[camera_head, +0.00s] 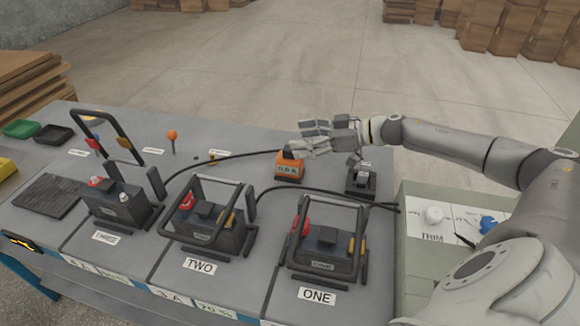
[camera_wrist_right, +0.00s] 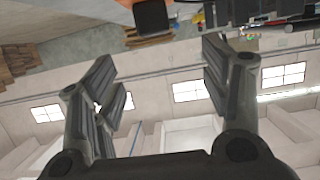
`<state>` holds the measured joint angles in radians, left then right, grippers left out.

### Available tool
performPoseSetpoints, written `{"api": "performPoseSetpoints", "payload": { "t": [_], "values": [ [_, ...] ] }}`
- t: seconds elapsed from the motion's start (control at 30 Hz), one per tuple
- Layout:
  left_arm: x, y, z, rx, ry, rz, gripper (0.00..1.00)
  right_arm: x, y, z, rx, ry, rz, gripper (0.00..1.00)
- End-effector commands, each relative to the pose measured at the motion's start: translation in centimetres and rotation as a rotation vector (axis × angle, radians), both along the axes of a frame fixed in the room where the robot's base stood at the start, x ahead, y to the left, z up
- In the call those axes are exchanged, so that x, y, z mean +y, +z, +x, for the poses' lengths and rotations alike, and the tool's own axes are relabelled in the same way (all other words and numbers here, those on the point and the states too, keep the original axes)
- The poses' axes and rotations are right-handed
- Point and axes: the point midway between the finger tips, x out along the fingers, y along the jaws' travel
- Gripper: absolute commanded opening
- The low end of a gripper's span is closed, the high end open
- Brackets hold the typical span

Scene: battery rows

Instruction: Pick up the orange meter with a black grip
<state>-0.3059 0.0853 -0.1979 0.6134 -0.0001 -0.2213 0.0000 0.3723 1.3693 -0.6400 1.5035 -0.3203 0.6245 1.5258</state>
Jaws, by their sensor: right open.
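The orange meter (camera_head: 289,172) stands on the grey table near its far right part, with a small display on its front and a black grip (camera_head: 289,154) on top. In the right wrist view the black grip (camera_wrist_right: 153,17) shows at the top edge, with a bit of orange beside it. My right gripper (camera_head: 302,140) is open and empty. In the head view its fingers point left and overlap the space just above and behind the meter; the exact gap cannot be told. My left gripper is not in view.
Black batteries in tubular frames, labelled ONE (camera_head: 325,262), TWO (camera_head: 208,235) and THREE (camera_head: 118,207), stand in front. Black cables cross the table beside the meter. A small black device (camera_head: 361,181) stands to its right. A grey-green cabinet (camera_head: 418,260) adjoins the table.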

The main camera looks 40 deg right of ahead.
Motion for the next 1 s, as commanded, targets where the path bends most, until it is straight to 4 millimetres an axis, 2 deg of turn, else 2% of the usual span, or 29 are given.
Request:
{"api": "performPoseSetpoints", "payload": {
  "t": [0.03,0.23,0.33,0.63,1.0],
  "values": [
    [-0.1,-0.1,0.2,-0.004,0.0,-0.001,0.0,0.1,-1.4,0.0,0.005,0.0,0.006,0.7],
    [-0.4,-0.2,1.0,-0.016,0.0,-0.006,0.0,0.1,-5.3,0.0,0.002,0.0,0.004,0.7],
    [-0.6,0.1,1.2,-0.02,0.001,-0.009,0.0,0.8,-5.1,0.9,-0.003,0.001,0.003,0.7],
    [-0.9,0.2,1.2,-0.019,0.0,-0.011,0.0,1.5,-5.5,1.7,-0.003,0.0,0.003,0.7],
    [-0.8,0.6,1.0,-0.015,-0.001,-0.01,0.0,4.6,-7.0,5.3,-0.001,0.001,0.003,0.7]
  ]
}}
